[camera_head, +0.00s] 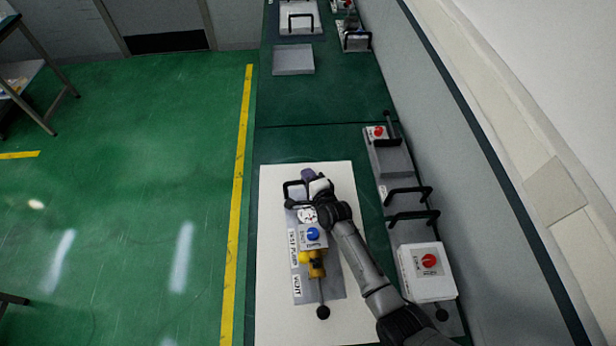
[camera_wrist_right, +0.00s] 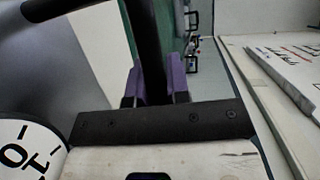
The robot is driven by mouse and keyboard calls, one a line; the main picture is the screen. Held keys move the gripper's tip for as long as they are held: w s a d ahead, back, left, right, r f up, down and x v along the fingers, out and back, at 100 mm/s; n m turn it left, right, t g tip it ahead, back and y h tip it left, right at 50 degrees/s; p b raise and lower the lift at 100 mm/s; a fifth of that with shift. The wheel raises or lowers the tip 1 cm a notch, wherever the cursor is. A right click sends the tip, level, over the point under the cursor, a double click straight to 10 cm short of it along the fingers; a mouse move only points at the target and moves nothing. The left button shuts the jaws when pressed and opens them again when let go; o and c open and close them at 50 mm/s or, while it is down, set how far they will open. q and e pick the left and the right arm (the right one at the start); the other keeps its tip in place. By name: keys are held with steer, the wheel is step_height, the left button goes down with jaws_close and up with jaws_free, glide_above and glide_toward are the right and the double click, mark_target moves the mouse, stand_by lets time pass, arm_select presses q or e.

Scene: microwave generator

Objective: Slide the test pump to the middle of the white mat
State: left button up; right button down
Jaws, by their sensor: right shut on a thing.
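The test pump (camera_head: 334,277) is a grey plate carrying a round white gauge, a blue knob, yellow fittings and a black-knobbed lever. Its labels read TEST PUMP and VENT. It lies on the white mat (camera_head: 271,225), with bare mat around it. My right gripper (camera_head: 308,177) is at the pump's far end, shut on its black handle (camera_head: 287,186). In the right wrist view, the purple fingers (camera_wrist_right: 158,80) close on a dark bar, and part of the gauge (camera_wrist_right: 22,150) shows at lower left. My left gripper is out of view.
Right of the mat stand grey units with black handles (camera_head: 411,216) and a white box with a red knob (camera_head: 427,262), close to the wall. A grey plate (camera_head: 293,60) lies farther back. The green bench (camera_head: 305,110) is clear between that plate and the mat.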

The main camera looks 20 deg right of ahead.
steer(key=c, duration=1)
jaws_free()
steer(key=shift+s, duration=0.1)
steer(key=shift+p+v, duration=0.55)
steer(key=shift+v, duration=6.3)
